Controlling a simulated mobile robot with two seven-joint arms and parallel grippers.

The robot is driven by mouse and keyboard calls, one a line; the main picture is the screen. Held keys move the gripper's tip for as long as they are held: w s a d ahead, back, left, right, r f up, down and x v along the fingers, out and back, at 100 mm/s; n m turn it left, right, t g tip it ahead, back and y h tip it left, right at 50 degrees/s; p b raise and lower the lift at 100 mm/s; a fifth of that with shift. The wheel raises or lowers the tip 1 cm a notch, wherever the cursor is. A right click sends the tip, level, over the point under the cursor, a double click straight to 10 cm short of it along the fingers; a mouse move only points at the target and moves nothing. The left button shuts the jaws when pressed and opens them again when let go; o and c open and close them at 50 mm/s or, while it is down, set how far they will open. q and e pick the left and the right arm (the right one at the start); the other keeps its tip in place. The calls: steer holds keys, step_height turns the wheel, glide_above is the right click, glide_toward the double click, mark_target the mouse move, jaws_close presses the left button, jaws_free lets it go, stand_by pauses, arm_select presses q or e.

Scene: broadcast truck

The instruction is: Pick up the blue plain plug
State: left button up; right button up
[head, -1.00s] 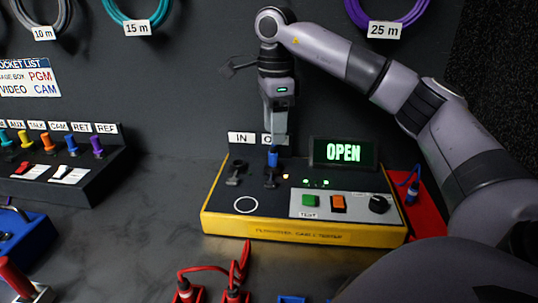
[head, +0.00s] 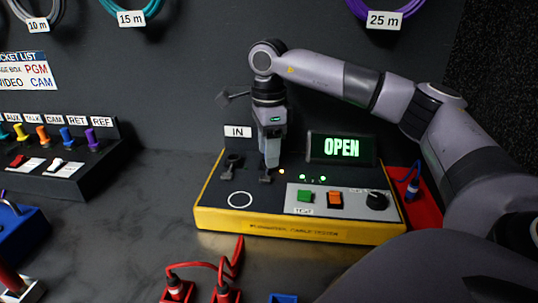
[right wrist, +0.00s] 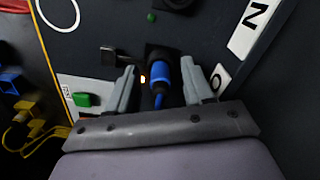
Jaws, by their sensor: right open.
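A blue plug (right wrist: 160,76) with a black collar is seated in the socket by the second label of the cable tester (head: 213,207). In the right wrist view its blue lead end points toward my palm. My right gripper (head: 271,163) is open and pointing down over that socket. In the right wrist view the right gripper (right wrist: 159,70) has one finger on each side of the plug, with visible gaps. In the head view the fingers hide the plug. My left gripper is not in view.
Another blue plug (head: 413,187) is on the red panel (head: 427,214) to the right. The tester's display (head: 341,148) reads OPEN. Red plugs (head: 176,289) with leads are in front. A row of coloured plugs (head: 67,136) stands at left. Grey counter is clear between.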

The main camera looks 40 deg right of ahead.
jaws_close()
steer(key=shift+r, duration=0.15)
